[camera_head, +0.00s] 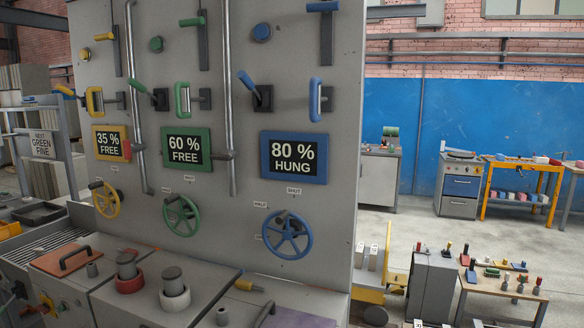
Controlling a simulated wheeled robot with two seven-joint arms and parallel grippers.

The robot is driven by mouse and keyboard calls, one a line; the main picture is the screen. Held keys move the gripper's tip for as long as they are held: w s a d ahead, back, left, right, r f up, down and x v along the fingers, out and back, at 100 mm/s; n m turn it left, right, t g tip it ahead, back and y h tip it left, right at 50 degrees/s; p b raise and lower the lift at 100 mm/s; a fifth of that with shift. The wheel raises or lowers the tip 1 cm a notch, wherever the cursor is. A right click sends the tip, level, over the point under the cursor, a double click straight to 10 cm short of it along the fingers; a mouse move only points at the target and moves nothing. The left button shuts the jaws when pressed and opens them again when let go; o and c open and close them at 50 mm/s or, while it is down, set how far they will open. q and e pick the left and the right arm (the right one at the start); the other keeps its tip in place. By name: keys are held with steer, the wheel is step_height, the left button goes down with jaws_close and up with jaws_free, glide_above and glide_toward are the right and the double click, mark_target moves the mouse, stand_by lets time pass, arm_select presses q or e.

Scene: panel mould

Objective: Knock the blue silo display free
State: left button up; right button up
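The blue-framed display (294,157) on the grey panel reads "80 % HUNG". Above it are a blue-handled lever (246,80), an upright blue grab handle (315,99) and a round blue knob (262,32). Below it is a blue handwheel (287,235) with small labels near its rim, one reading "SHUT". To the left, the green display (186,148) reads "60 % FREE" and the yellow display (111,143) reads "35 % FREE". Neither gripper can be made out. A dark shape at the lower left edge is too cut off to identify.
A sign (43,145) at left reads "NEXT GREEN FINE". A grey bench in front of the panel carries a brown lid (72,258) and stubby cylinders (174,285). Right of the panel stand a grey cabinet (432,285) and a low table (500,287) with small tools. Open floor lies beyond.

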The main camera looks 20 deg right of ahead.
steer(key=shift+d, duration=0.45)
steer(key=shift+c, duration=0.5)
steer(key=shift+a, duration=0.1)
steer(key=c, duration=0.7)
steer(key=shift+a, duration=0.7)
steer(key=shift+d, duration=0.8)
steer(key=shift+a, duration=0.15)
steer(key=shift+a, duration=0.65)
steer(key=shift+d, duration=0.1)
